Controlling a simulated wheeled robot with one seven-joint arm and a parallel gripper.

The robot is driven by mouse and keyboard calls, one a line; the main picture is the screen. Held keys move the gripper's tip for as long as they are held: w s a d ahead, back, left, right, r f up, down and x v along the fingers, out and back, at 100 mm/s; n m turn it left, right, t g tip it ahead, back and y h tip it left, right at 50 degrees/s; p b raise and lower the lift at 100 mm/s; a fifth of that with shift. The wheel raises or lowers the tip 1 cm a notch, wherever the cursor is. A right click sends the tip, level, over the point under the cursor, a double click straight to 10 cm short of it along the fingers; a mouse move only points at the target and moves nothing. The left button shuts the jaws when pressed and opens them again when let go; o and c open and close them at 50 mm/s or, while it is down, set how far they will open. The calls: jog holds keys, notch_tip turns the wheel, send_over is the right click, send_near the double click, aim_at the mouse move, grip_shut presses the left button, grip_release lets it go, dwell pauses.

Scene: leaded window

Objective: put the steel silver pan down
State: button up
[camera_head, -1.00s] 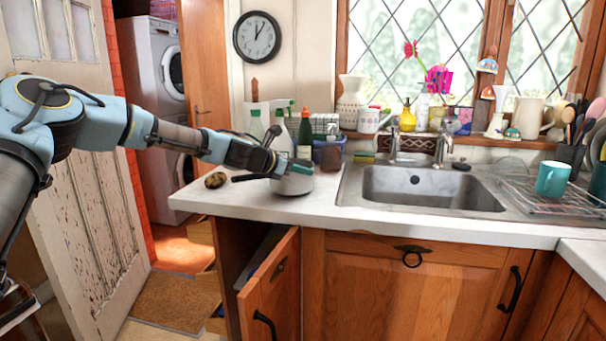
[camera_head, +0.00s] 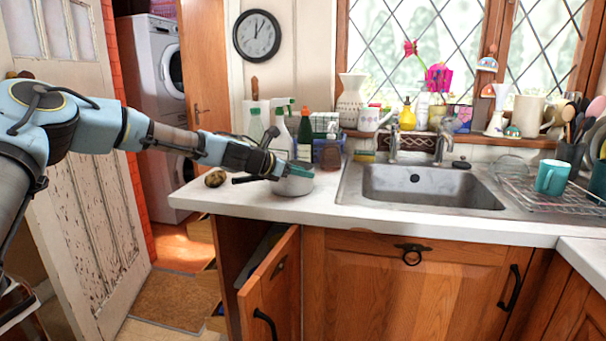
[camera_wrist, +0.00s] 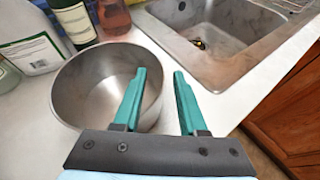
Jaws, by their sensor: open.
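The steel silver pan (camera_head: 293,186) stands on the white worktop, left of the sink. In the wrist view I look into its empty, round bowl (camera_wrist: 92,88). A dark handle (camera_head: 248,179) seems to point left from it in the head view. My gripper (camera_wrist: 160,74) is open, with two teal fingers. The left finger is over the pan's inside and the right finger is outside its wall, so the rim lies between them. I cannot tell whether either finger touches the pan. In the head view my gripper (camera_head: 296,169) is at the pan's top.
Several bottles (camera_head: 282,135) stand close behind the pan. A small brown object (camera_head: 215,179) lies to its left on the worktop (camera_head: 250,205). The sink (camera_head: 430,188) is to the right. A cupboard door (camera_head: 270,285) hangs open below.

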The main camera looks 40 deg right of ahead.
jog(key=b+v, duration=0.2)
jog(key=v, duration=0.9)
jog(key=shift+b, duration=0.3)
jog(key=shift+a+r, duration=0.1)
